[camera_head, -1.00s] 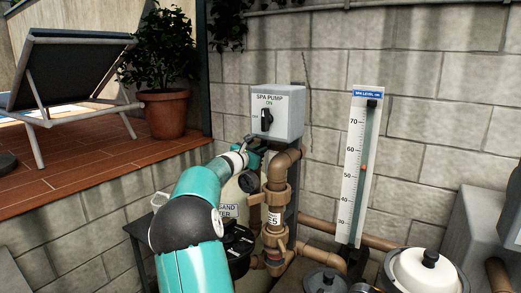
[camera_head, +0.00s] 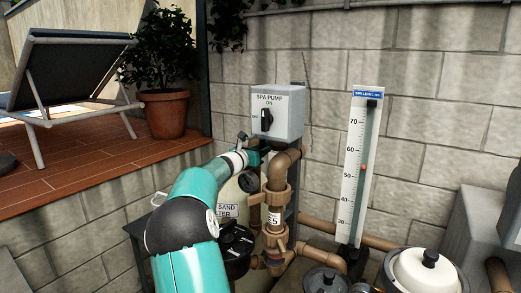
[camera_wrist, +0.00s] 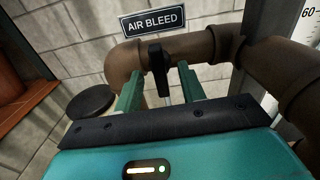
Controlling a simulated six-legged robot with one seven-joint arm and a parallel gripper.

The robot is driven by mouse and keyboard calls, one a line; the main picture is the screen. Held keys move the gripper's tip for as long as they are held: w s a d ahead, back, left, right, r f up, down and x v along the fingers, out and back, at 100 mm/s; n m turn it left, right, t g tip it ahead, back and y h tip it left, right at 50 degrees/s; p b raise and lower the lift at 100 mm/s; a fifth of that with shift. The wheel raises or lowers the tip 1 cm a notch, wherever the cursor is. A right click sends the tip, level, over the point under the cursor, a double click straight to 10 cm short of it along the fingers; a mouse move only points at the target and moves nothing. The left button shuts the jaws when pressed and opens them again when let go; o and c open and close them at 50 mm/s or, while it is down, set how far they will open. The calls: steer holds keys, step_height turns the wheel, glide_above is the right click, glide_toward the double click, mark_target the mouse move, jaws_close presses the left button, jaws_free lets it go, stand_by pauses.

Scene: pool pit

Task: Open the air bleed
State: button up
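The air bleed is marked by a black "AIR BLEED" sign (camera_wrist: 155,20) in the wrist view. Below the sign, a small black handle (camera_wrist: 155,57) stands on a thin stem at the brown pipe. My gripper (camera_wrist: 159,82) is open. Its two green fingers are on either side of the stem in the picture, with the handle showing between and just beyond their tips. I cannot tell whether either finger touches it. In the head view my gripper (camera_head: 254,157) is beside the pipe top, below the spa pump box, and its fingers are mostly hidden.
The brown pipe (camera_head: 276,186) bends down close to my gripper. The grey spa pump box (camera_head: 277,112) is on the wall just above. A round black gauge-like disc (camera_wrist: 91,101) is left of the fingers. The level scale (camera_head: 352,170) stands to the right.

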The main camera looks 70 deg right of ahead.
steer(key=w+a, duration=0.1)
steer(key=a, duration=0.6)
